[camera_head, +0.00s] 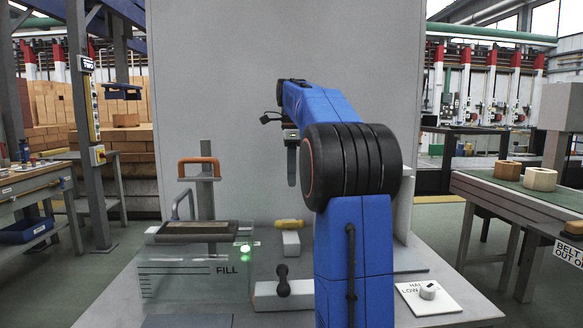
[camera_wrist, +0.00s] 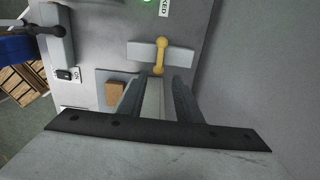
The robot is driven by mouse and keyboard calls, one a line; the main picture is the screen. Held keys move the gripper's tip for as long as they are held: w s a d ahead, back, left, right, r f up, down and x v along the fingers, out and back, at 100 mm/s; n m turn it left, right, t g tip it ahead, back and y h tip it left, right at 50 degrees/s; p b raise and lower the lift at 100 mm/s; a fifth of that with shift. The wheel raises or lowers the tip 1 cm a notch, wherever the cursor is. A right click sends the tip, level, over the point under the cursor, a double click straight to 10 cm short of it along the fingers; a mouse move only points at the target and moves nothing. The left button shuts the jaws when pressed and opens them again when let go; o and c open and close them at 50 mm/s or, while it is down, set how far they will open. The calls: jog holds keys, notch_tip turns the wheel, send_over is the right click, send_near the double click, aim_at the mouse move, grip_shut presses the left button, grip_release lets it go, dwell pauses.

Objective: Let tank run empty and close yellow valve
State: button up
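The yellow valve handle (camera_head: 289,224) lies across a grey block (camera_head: 291,243) in the middle of the bench. My gripper (camera_head: 291,165) hangs above and behind the valve in the head view, partly hidden by my arm. In the wrist view my gripper (camera_wrist: 158,82) has its fingers apart, with nothing clearly held. The clear tank (camera_head: 190,270) marked FILL stands at left; its liquid level cannot be told. A green light (camera_head: 245,250) glows at its right.
A dark-handled valve (camera_head: 283,280) stands in front of the yellow one. An orange handle (camera_head: 198,165) rises behind the tank. A tall grey panel (camera_head: 240,90) backs the bench. A brown block (camera_wrist: 115,93) shows beside my fingers.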

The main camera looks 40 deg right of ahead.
jog(key=shift+r, duration=1.4)
